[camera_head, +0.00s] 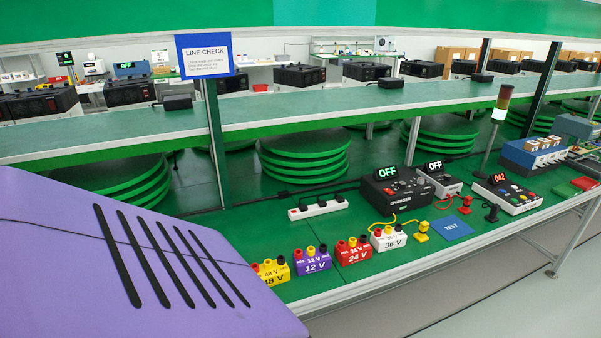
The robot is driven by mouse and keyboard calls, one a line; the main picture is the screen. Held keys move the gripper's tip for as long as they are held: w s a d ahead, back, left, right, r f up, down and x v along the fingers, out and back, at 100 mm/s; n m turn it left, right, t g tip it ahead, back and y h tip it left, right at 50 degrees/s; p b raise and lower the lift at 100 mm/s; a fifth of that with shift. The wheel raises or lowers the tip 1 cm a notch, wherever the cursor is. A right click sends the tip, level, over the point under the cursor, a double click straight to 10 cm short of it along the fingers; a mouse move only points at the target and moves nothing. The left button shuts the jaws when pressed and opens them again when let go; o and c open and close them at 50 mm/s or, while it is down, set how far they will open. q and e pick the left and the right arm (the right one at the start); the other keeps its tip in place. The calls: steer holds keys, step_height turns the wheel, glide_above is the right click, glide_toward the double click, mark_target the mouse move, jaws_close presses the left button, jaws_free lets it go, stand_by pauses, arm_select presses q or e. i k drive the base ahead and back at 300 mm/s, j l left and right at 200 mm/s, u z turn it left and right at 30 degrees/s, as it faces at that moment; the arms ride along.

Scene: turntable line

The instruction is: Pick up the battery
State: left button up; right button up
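Several labelled batteries with terminals on top stand in a row on the green bench (335,285) near its front edge. From left to right they are a yellow 48 V battery (270,276), a purple 12 V battery (313,264), a red 24 V battery (353,255) and a white 36 V battery (389,242). The lower left of the 48 V battery is partly hidden. Neither of my grippers shows in the head view.
Behind the batteries stand a black charger (398,192) reading OFF, a smaller grey unit (440,182) reading OFF and a white power strip (319,207). To the right are a blue TEST pad (453,228), a tester (507,196) reading 042 and a signal tower (498,115).

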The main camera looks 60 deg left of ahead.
mark_target(389, 238)
steer(key=u, duration=1.55)
